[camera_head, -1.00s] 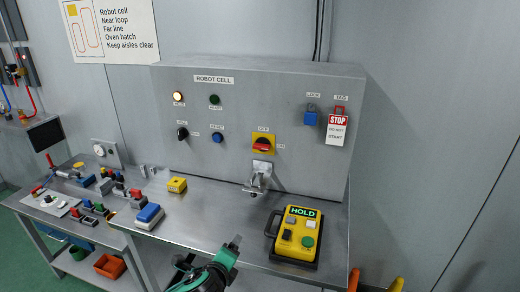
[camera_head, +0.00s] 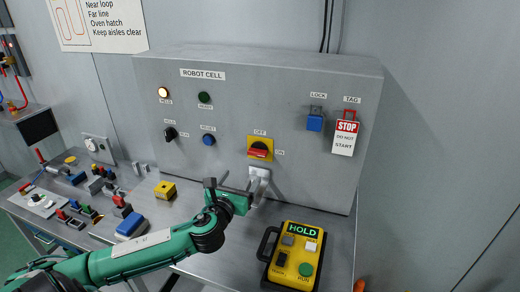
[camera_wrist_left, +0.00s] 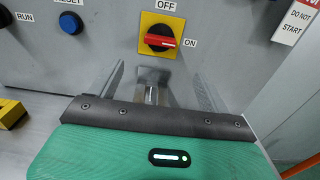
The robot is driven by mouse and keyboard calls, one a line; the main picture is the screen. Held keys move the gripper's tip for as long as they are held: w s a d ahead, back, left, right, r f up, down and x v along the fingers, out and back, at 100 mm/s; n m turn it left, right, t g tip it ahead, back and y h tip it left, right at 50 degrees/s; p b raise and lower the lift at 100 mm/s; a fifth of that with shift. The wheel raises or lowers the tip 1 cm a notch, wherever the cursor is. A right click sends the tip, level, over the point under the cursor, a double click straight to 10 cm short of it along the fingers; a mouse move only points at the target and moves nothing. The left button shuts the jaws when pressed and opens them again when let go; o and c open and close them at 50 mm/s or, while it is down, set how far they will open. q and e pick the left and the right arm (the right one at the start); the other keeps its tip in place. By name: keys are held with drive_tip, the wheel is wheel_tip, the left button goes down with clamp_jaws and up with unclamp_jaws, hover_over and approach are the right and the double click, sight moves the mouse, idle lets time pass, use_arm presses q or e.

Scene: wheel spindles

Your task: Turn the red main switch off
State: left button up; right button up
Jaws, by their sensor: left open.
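The red main switch (camera_head: 259,152) is a red handle on a black dial over a yellow plate, on the front of the grey ROBOT CELL panel. The wrist view shows its handle (camera_wrist_left: 160,41) lying roughly level, with its right end toward the ON label. OFF is printed above the plate. My left gripper (camera_head: 252,190) is in front of the panel, just below the switch. In the wrist view its two fingers (camera_wrist_left: 158,75) are spread apart with nothing gripped, below the handle and apart from it. My right gripper is not in view.
A metal bracket (camera_wrist_left: 153,84) is below the switch, showing between my fingers. A blue padlock (camera_head: 315,122) and a STOP tag (camera_head: 345,137) hang to the right. A yellow HOLD pendant (camera_head: 297,254) and a yellow block (camera_head: 165,190) are on the bench.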

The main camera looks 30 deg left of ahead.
sight(256, 154)
use_arm(q)
drive_tip(key=p+x, duration=0.1)
drive_tip(key=x, duration=0.2)
drive_tip(key=p+x, duration=0.1)
drive_tip(key=x, duration=0.3)
drive_tip(key=p+x, duration=0.1)
drive_tip(key=x, duration=0.3)
drive_tip(key=shift+w+r+p, duration=0.15)
drive_tip(key=shift+r+p, duration=0.15)
drive_tip(key=shift+r, duration=0.05)
drive_tip(key=shift+w+a, duration=0.1)
drive_tip(key=shift+w, duration=0.55)
drive_tip(key=shift+w+a+f, duration=0.1)
drive_tip(key=shift+w, duration=0.1)
drive_tip(key=c, duration=0.8)
drive_tip(key=shift+c, duration=1)
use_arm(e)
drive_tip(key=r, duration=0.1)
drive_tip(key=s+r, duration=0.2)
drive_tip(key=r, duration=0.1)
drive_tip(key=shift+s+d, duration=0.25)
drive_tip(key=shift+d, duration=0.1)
